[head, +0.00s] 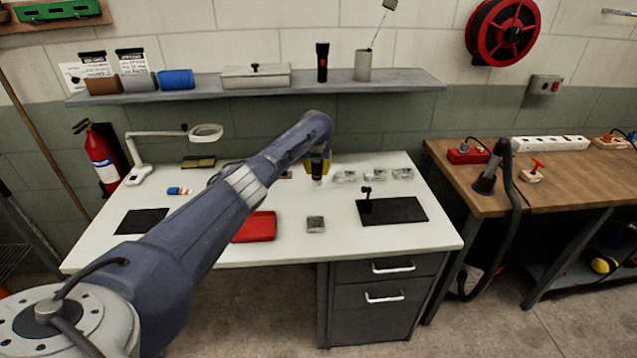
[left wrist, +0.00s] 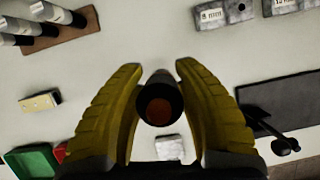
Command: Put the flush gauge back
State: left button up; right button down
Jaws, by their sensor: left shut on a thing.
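My left gripper (head: 318,172) hangs over the back middle of the white table, its yellow fingers pointing down. In the left wrist view, the fingers (left wrist: 158,85) are shut on a dark cylinder with a reddish-brown round end (left wrist: 158,108), seen end-on, which I take to be the flush gauge. In the head view, only a small grey tip shows below the fingers. A black mat (head: 408,210) lies at the table's right with a small black stand (head: 367,200) at its left side. The stand also shows in the left wrist view (left wrist: 283,143). My right gripper is not in view.
Labelled clear-grey blocks (head: 373,175) stand right of the gripper. A brown rack (left wrist: 62,42) holds several cylinders. A small grey block (head: 316,225) and a red case (head: 260,226) lie in front. A lamp (head: 140,172) stands left. My arm covers part of the table.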

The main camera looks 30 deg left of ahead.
aim_at(317, 168)
pick_arm(q)
jog(key=shift+f, duration=2.6)
jog(key=shift+f, duration=0.1)
jog(key=o, duration=1.2)
jog(key=shift+c, duration=0.2)
jog(key=shift+v, duration=6.1)
